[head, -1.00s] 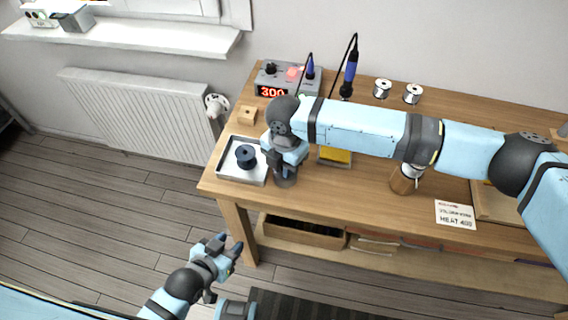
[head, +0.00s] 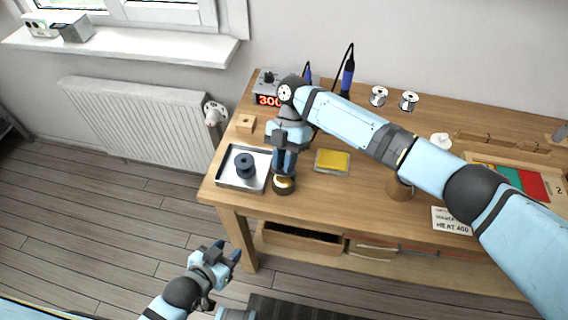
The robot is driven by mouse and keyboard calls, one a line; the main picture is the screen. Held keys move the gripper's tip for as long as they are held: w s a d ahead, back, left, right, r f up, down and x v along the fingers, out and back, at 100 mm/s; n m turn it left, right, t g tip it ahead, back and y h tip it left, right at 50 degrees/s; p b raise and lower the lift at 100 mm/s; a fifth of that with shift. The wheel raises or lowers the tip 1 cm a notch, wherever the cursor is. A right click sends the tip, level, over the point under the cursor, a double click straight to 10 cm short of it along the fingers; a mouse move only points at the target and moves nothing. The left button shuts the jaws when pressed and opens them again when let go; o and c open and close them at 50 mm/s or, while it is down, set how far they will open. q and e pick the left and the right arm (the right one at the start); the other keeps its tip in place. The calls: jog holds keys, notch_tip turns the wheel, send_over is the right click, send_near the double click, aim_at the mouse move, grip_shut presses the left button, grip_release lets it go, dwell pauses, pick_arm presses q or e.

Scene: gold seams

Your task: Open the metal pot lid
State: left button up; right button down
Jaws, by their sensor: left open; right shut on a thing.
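The small dark pot (head: 284,188) stands on the workbench, right of the metal tray. A gold-yellow patch shows in its open top. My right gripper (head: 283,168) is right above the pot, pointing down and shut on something. What it holds is mostly hidden by the fingers and looks like the pot lid; I cannot make out its outline or its exact gap from the pot. My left gripper (head: 229,256) is open and empty, low in front of the bench's left end.
The metal tray (head: 222,180) holds a dark round spool-like piece (head: 245,165). A yellow sponge-like pad (head: 333,161) lies right of the pot.

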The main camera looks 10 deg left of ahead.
jog(key=shift+w, duration=0.1)
dwell(0.3)
pick_arm(q)
jog(key=shift+f, duration=0.1)
pick_arm(e)
jog(key=c, duration=1)
grip_release()
jog(key=shift+c, duration=0.2)
jog(key=shift+r, duration=0.1)
pick_arm(q)
jog(key=shift+w+d+f+b, duration=0.1)
jog(key=shift+f+b, duration=0.45)
jog(key=shift+b, duration=0.15)
pick_arm(e)
jog(key=v, duration=1.3)
jog(key=shift+w+r, duration=0.25)
jog(key=shift+r, duration=0.05)
pick_arm(q)
jog(key=shift+o, duration=0.2)
pick_arm(e)
jog(key=shift+d, duration=0.1)
